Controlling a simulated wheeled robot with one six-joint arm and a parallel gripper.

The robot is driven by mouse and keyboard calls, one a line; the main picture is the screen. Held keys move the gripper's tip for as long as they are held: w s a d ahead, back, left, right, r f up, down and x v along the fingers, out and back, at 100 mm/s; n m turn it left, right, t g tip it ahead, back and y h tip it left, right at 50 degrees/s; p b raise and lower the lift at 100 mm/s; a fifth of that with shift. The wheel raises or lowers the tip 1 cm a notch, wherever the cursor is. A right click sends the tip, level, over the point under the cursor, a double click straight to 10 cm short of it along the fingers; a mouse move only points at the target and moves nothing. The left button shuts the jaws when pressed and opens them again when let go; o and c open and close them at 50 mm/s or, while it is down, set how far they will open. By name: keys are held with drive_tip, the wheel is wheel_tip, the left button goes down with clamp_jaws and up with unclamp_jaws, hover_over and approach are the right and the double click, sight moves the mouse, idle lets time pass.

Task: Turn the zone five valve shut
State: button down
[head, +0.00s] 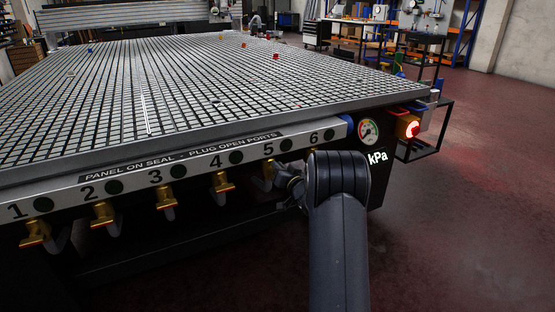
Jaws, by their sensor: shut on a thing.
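The zone five valve (267,171) is under the number 5 on the front rail of the grid table. Only part of its yellow body shows, and its handle angle cannot be made out. My gripper (279,181) is at this valve, shut on its handle; the fingers are small and partly covered by my own wrist. My dark arm comes up from the bottom of the head view and covers the place below the number 6.
Other yellow valves hang under numbers 1 (34,234), 2 (103,214), 3 (166,197) and 4 (222,182). The floor to the right is clear.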

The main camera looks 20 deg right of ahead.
drive_tip(key=m+p, duration=0.2)
drive_tip(key=m, duration=0.2)
drive_tip(key=d+f+m+p, duration=0.1)
drive_tip(key=m+p, duration=0.1)
drive_tip(key=m, duration=0.2)
drive_tip(key=f+m+p, duration=0.1)
drive_tip(key=m+p, duration=0.2)
drive_tip(key=m, duration=0.2)
drive_tip(key=shift+d+f, duration=0.25)
drive_tip(key=shift+d, duration=0.1)
idle(0.3)
drive_tip(key=c, duration=1.5)
unclamp_jaws()
drive_tip(key=s+p, duration=0.1)
drive_tip(key=s, duration=0.9)
drive_tip(key=shift+s+d, duration=0.15)
drive_tip(key=shift+s, duration=0.25)
